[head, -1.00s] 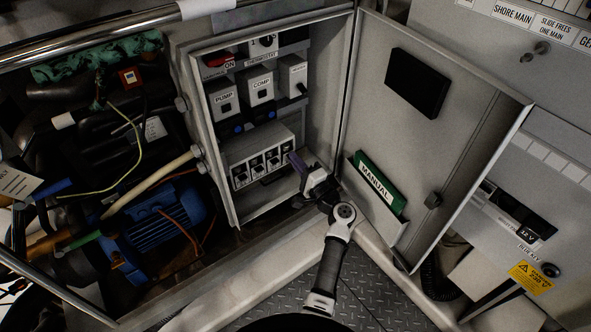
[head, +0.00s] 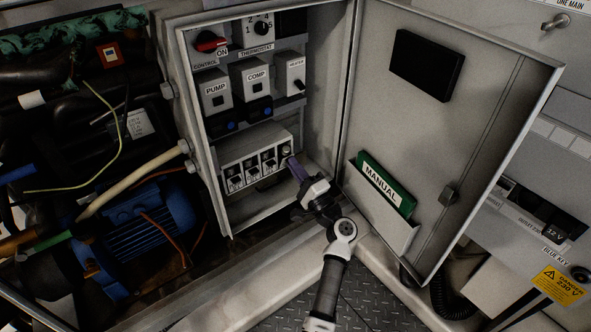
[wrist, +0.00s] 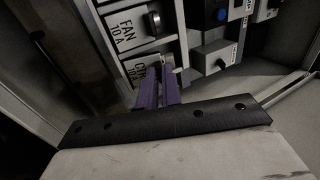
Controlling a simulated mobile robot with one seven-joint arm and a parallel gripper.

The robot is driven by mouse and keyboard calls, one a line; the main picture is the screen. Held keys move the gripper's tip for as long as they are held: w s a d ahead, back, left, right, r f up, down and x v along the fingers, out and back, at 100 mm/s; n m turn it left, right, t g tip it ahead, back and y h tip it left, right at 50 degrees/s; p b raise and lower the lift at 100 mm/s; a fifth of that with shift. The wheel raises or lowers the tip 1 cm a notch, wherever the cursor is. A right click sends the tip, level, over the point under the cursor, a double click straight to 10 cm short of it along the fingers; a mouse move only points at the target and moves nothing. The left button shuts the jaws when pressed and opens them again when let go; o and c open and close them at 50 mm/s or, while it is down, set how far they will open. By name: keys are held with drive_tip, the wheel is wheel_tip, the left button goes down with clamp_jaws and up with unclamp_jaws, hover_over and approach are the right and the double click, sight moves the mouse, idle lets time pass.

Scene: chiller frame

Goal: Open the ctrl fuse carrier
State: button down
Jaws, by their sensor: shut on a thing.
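The fuse block (head: 254,160) is a pale box with a row of small labelled carriers, low inside the open cabinet. The ctrl fuse carrier (head: 286,152) is at the right end of the row. In the wrist view its label (wrist: 138,68) is partly covered by my fingers, beside the FAN 10 A carrier (wrist: 125,32). My gripper (head: 292,163) reaches in from the lower right with its purple fingers at this carrier. In the wrist view the fingers (wrist: 160,74) are closed together at the carrier's front; the gripped part is hidden between them.
The cabinet door (head: 440,130) stands open to the right, with a green manual (head: 386,185) in its pocket. PUMP, COMP and HEATER units (head: 256,82) sit above the fuse block. A blue motor (head: 160,225) and hoses fill the left.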

drive_tip(key=c, duration=1.6)
unclamp_jaws()
drive_tip(key=shift+b+v, duration=0.8)
drive_tip(key=shift+v, duration=3)
drive_tip(key=shift+o, duration=0.5)
